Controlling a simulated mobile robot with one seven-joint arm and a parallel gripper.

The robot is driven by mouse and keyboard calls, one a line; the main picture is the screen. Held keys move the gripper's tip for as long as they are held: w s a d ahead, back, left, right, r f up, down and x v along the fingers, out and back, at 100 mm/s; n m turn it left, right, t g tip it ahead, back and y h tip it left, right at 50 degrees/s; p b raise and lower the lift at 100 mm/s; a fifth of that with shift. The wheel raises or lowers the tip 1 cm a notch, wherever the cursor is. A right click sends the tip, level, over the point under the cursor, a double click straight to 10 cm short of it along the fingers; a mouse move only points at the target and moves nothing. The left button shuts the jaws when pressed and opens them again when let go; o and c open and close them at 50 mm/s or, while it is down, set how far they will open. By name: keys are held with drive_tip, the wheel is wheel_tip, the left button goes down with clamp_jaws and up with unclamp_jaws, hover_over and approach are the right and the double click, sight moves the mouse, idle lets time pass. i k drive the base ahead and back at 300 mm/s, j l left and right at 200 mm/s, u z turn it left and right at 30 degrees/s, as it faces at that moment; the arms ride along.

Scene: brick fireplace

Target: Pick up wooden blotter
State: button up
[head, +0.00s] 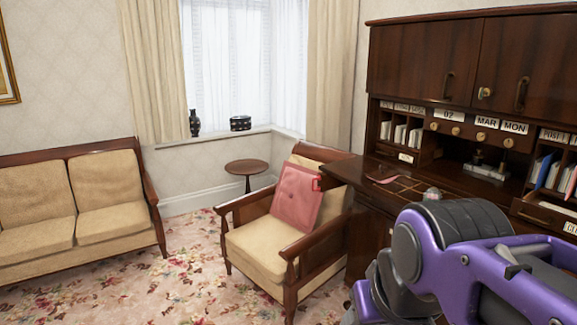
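A writing desk (357,206) of dark wood stands at the right. A flat reddish item (382,180) lies near the desk's left edge. My purple and grey arm covers the lower right and hides part of the desk top. My gripper does not show.
An armchair (258,250) with a pink cushion (296,196) stands close left of the desk. A small round table (246,167) is behind it, and a sofa (75,236) is at the left. Flowered carpet (180,285) between the sofa and armchair is clear.

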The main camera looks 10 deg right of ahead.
sight(384, 175)
drive_tip(key=i+u, duration=0.25)
drive_tip(key=i, duration=0.3)
drive_tip(key=i+l+u, duration=0.1)
drive_tip(key=i+u, duration=0.2)
drive_tip(key=i, duration=0.25)
drive_tip(key=i+j+z, duration=0.15)
drive_tip(key=i, duration=0.2)
drive_tip(key=i+z, duration=0.15)
drive_tip(key=i, duration=0.2)
